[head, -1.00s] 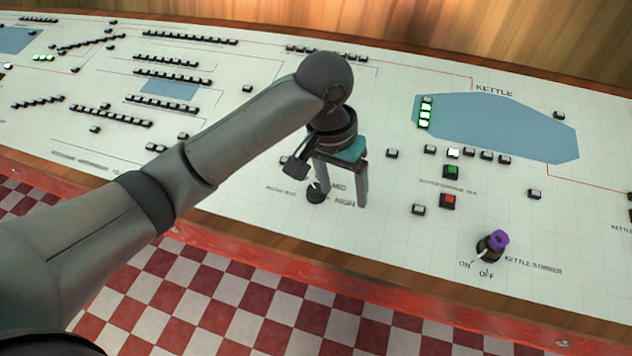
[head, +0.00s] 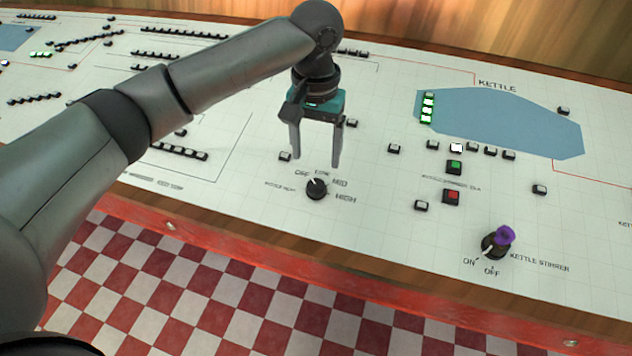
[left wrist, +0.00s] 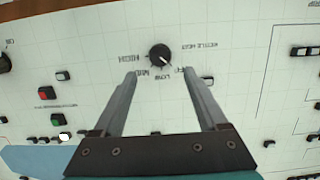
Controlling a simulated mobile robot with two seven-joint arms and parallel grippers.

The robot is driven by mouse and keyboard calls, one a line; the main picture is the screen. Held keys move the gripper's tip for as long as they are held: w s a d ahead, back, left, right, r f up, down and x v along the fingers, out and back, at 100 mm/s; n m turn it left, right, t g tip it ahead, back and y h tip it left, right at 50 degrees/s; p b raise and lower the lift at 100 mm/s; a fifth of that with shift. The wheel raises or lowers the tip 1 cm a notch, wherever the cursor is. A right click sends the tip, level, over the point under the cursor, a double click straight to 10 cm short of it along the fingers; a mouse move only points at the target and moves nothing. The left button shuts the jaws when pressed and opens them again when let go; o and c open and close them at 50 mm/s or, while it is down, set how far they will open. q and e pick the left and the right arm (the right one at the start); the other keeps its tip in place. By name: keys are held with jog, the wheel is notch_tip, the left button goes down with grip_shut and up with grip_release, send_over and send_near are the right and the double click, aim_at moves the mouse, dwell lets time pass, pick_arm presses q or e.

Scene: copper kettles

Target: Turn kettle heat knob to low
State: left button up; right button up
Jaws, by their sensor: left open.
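The kettle heat knob (head: 317,189) is a round black knob with a white mark, on the white panel, with OFF, LOW, MID and HIGH printed around it. Its mark points up-left, towards the OFF side; the exact setting is hard to tell. It also shows at the top of the left wrist view (left wrist: 159,54), apart from the fingers. My left gripper (head: 316,161) is open and empty, its fingertips just beyond the knob in the head view. In the left wrist view, the gripper (left wrist: 160,72) has its two fingers spread below the knob. My right gripper is out of view.
The purple-topped kettle stirrer knob (head: 498,242) stands to the right. A green button (head: 454,167) and a red button (head: 452,197) lie between, with several small black buttons around.

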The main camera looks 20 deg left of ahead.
aim_at(316, 184)
pick_arm(q)
notch_tip(316, 184, down, 7)
jog(key=shift+f+b, duration=0.15)
jog(key=shift+b, duration=0.8)
jog(key=shift+f, duration=0.3)
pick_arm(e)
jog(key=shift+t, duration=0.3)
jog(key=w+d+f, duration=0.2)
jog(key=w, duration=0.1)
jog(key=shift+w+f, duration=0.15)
pick_arm(q)
jog(key=shift+c, duration=0.2)
jog(key=c, duration=0.4)
grip_shut()
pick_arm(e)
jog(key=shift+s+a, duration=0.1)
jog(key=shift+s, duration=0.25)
